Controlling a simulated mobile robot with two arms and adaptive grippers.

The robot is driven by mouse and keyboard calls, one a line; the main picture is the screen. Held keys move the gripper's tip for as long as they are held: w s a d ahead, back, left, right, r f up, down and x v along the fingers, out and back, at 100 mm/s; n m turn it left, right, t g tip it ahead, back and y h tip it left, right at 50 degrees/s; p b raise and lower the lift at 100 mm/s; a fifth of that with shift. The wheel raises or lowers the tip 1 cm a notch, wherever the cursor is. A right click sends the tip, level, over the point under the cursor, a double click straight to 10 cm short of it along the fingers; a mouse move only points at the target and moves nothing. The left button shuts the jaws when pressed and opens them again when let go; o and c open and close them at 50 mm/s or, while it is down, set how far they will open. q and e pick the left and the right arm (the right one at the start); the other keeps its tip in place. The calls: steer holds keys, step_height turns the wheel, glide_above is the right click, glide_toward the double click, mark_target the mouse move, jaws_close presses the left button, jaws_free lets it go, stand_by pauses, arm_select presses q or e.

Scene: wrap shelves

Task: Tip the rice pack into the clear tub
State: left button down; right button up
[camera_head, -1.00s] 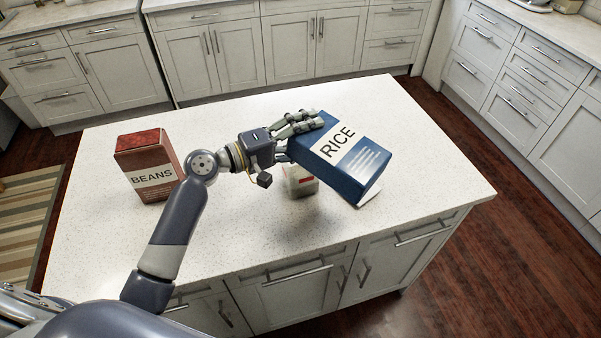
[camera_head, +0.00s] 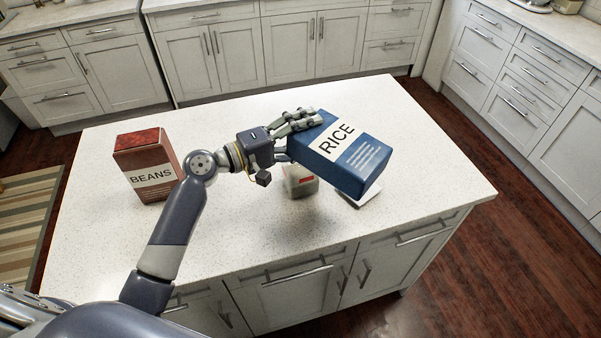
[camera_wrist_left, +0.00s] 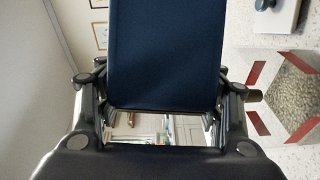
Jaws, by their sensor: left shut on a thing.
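The rice pack (camera_head: 345,153) is a blue box with a white RICE label, tilted in the air over the right part of the island. My left gripper (camera_head: 300,122) is shut on its upper left side. In the left wrist view the pack's plain dark blue face (camera_wrist_left: 166,55) sits between the fingers (camera_wrist_left: 162,105). A small pale container with a red mark (camera_head: 301,182), which looks like the tub, stands below and left of the pack, partly hidden. In the left wrist view it (camera_wrist_left: 290,95) shows red corners and grainy beige contents. My right gripper is not in view.
A red-brown BEANS box (camera_head: 148,168) stands upright at the left of the speckled white island top (camera_head: 250,225). A flat white object (camera_head: 366,197) lies partly under the rice pack. The front and right of the top are clear.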

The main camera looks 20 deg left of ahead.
arm_select(q)
steer(key=shift+w+a+n+t+h+b, duration=0.1)
steer(key=shift+a+n+t+h+b, duration=0.2)
steer(key=shift+n+b, duration=0.45)
stand_by(1.9)
steer(key=shift+r, duration=0.1)
